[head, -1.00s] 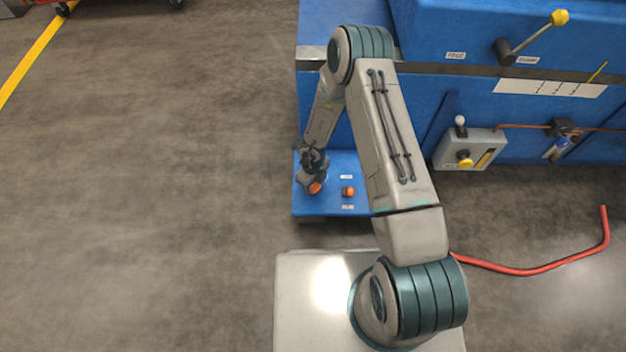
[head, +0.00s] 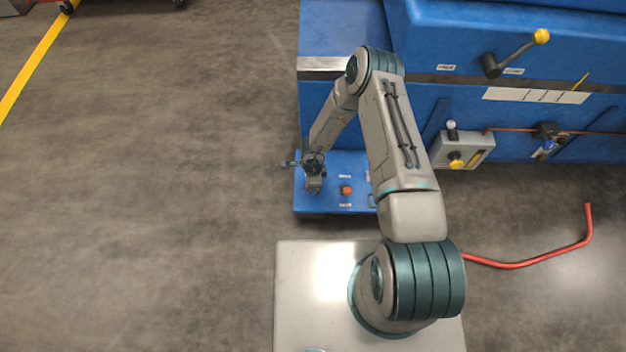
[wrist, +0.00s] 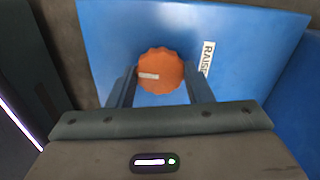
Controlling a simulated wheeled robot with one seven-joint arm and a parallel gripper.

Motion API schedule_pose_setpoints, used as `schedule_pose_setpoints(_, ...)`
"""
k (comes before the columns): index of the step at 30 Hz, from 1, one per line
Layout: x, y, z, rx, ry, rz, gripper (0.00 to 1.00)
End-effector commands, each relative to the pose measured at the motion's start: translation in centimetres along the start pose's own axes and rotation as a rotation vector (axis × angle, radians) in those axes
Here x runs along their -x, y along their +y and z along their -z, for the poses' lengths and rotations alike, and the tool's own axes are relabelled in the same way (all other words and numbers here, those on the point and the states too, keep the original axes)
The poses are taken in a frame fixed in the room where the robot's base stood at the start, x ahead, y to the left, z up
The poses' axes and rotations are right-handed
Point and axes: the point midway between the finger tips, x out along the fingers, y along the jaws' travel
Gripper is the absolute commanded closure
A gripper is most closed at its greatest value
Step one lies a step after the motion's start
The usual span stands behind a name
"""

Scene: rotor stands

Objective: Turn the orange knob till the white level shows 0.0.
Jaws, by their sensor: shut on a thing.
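The orange knob (wrist: 160,72) is scalloped, with a pale mark on its face, and sits on a blue panel (wrist: 115,30) in the wrist view. My gripper (wrist: 160,88) has one finger on each side of the knob and is shut on it. In the head view my gripper (head: 313,183) is at the left end of the low blue ledge and mostly hides the knob. The white level and its reading cannot be made out in these frames.
A second orange knob (head: 346,190) sits just right of my gripper on the ledge. The floor at left is clear.

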Motion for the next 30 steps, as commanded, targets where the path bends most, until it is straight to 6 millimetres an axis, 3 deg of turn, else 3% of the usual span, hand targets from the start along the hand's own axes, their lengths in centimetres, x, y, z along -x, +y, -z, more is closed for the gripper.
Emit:
schedule_pose_setpoints(23,0.01,-0.03,0.04,0.095,0.001,0.001,0.77)
schedule_pose_setpoints(24,0.01,-0.03,0.04,0.095,0.001,0.001,0.43)
schedule_pose_setpoints(25,0.01,-0.02,0.04,0.095,0.001,0.001,0.34)
schedule_pose_setpoints(30,0.01,-0.02,0.03,0.095,0.001,0.000,0.32)
